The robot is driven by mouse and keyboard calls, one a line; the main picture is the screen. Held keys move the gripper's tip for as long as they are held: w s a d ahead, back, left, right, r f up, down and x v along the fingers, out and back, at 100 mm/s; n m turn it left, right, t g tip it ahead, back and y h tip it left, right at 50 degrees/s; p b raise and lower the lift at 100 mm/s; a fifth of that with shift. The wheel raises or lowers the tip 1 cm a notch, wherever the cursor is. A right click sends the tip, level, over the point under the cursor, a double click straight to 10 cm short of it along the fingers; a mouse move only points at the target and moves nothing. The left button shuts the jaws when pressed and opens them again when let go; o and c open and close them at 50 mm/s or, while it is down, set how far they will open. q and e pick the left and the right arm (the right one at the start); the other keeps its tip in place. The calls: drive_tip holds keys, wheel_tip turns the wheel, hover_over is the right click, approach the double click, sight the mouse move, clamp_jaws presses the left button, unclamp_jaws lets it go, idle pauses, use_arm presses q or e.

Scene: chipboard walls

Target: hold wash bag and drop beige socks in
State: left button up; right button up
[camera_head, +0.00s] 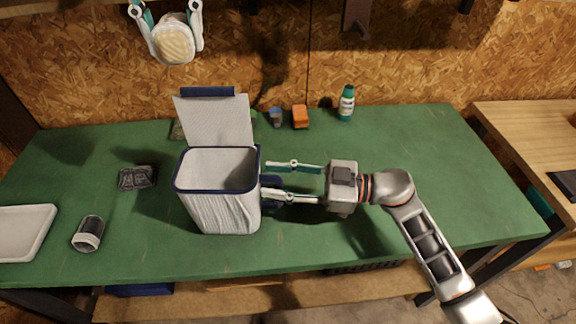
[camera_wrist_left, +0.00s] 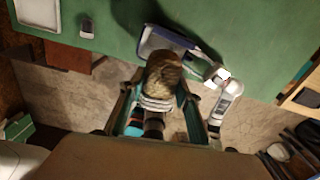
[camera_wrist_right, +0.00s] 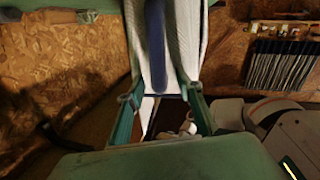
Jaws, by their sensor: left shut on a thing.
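The wash bag (camera_head: 222,212) is a pale fabric box with a dark blue rim, upright on the green table. Its lid stands open at the back and its visible inside is empty. My left gripper (camera_head: 172,42) is shut on the beige socks (camera_head: 174,50), high above and left of the bag in the head view. The rolled socks (camera_wrist_left: 163,82) also show between its fingers in the left wrist view. My right gripper (camera_head: 268,180) is at the bag's right side, its fingers apart on either side of a blue tab. In the right wrist view the bag (camera_wrist_right: 180,40) rises between the fingers; contact is unclear.
The table's right part is mostly clear.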

clamp_jaws()
use_arm(q)
drive_tip(key=shift+f, duration=0.15)
drive_tip(key=shift+f, duration=6.35)
drive_tip(key=o, duration=1.2)
